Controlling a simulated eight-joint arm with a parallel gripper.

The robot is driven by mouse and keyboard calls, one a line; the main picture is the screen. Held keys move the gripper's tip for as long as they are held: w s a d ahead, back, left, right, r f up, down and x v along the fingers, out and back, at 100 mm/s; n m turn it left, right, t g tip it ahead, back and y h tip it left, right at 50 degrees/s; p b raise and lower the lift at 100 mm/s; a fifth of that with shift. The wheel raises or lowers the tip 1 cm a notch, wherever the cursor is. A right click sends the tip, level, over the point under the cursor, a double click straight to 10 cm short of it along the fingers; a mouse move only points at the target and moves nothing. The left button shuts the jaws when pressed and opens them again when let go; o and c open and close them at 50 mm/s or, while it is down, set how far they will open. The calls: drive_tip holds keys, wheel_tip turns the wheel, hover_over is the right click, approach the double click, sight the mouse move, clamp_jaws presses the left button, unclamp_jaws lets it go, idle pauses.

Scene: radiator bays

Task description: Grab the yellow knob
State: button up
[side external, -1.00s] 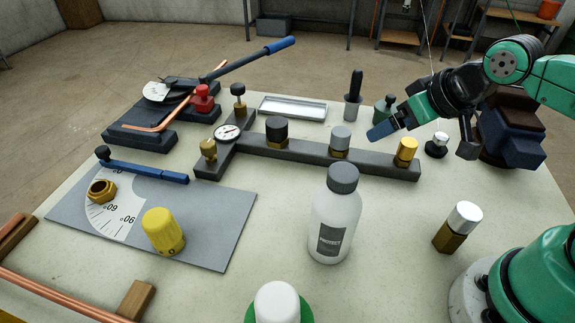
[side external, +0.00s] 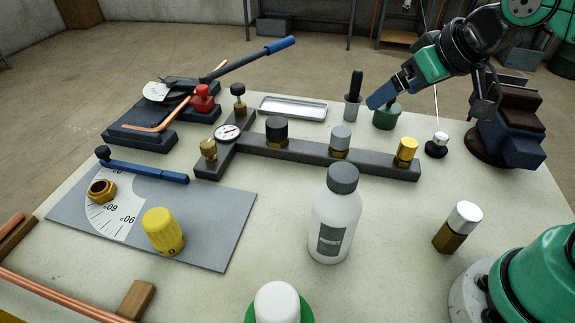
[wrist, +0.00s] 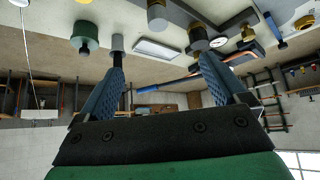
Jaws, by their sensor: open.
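The bright yellow knob (side external: 163,232) stands upright on a grey plate (side external: 215,228) at the front left of the table in the side view. A smaller yellow-gold knob (side external: 406,150) sits at the right end of the dark manifold bar (side external: 290,152). My gripper (side external: 382,99), with blue fingers, is in the air at the back right, far from the bright yellow knob. In the wrist view its two fingers (wrist: 163,68) are spread, with nothing between them. I cannot make out the bright yellow knob in the wrist view.
A white bottle (side external: 335,222) stands mid-table, right of the yellow knob. A blue-handled lever (side external: 145,171) lies behind the knob, with a brass nut (side external: 102,192) to its left. A pipe bender (side external: 175,110) is at back left. A green pot (side external: 387,116) is near my gripper.

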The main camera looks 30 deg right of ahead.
drive_tip(key=w+a+r+n+t+y, duration=0.1)
drive_tip(key=w+a+n+t, duration=0.1)
drive_tip(key=w+a, duration=0.55)
drive_tip(key=n+t+y, duration=0.1)
drive_tip(key=n+y, duration=0.4)
drive_tip(key=y, duration=0.1)
hover_over(168, 225)
drive_tip(key=s, duration=0.3)
drive_tip(key=f, duration=0.5)
drive_tip(key=d+f, duration=0.1)
drive_tip(key=f, duration=0.7)
drive_tip(key=shift+w+d, duration=0.2)
drive_tip(key=shift+w, duration=0.05)
drive_tip(key=shift+w+f, duration=0.15)
drive_tip(key=shift+f, duration=0.45)
drive_tip(key=shift+x, duration=2.6)
clamp_jaws()
